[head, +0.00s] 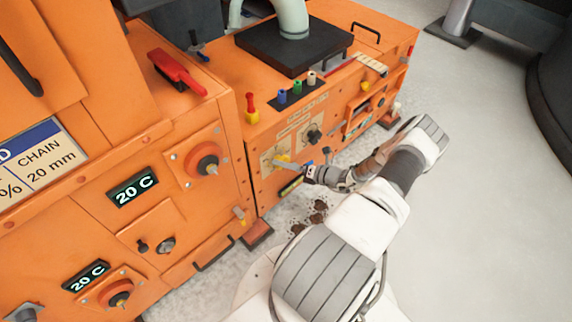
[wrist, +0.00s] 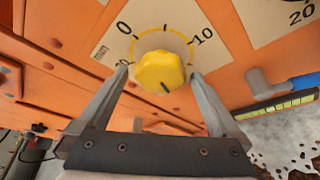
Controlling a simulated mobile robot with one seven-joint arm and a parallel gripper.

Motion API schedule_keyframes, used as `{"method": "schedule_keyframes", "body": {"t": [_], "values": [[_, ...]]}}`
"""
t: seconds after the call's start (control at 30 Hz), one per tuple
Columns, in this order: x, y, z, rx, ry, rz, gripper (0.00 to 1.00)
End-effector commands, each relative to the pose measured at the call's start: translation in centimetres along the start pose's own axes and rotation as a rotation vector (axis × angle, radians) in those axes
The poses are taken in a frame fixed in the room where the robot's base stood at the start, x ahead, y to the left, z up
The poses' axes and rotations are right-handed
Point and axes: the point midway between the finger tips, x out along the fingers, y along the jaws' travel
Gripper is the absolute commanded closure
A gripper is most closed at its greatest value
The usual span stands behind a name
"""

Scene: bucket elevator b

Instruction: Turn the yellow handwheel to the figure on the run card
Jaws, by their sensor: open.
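A round yellow knob, the yellow handwheel (wrist: 158,70), stands on a pale dial plate (wrist: 108,48) with a yellow ring scale. The figures 0 and 10 show at its upper left and right. Another figure at the lower left is mostly hidden. A dark mark on the knob points down and slightly right. My gripper (wrist: 160,77) is open, with one finger on each side of the knob; I cannot tell whether they touch it. In the head view the handwheel (head: 283,159) is small at the end of my gripper (head: 288,165). I cannot identify a run card.
A sign (head: 40,157) reading CHAIN and 20 mm is at the left. Two displays (head: 133,187) read 20 C. A black knob (head: 314,135) sits right of the handwheel. A blue-tipped grey handle (wrist: 268,84) is close right of my gripper. Floor at the right is clear.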

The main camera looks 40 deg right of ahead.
Motion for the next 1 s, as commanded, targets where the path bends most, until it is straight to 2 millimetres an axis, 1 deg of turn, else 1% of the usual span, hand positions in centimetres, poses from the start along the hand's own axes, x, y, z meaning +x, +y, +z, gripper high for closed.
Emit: {"method": "schedule_keyframes", "body": {"t": [0.17,0.5,0.6,0.7,0.83,1.0], "values": [[-2.5,0.1,0.3,0.000,-0.002,-0.004,0.00],[-10.8,0.1,0.2,0.000,-0.001,-0.004,0.00],[-13.0,0.1,0.1,0.000,0.000,-0.003,0.00],[-14.8,0.1,0.1,0.001,0.000,-0.003,0.00],[-16.4,0.0,0.0,0.001,0.000,-0.002,0.00],[-17.2,0.1,0.0,0.002,0.000,0.000,0.00]]}}
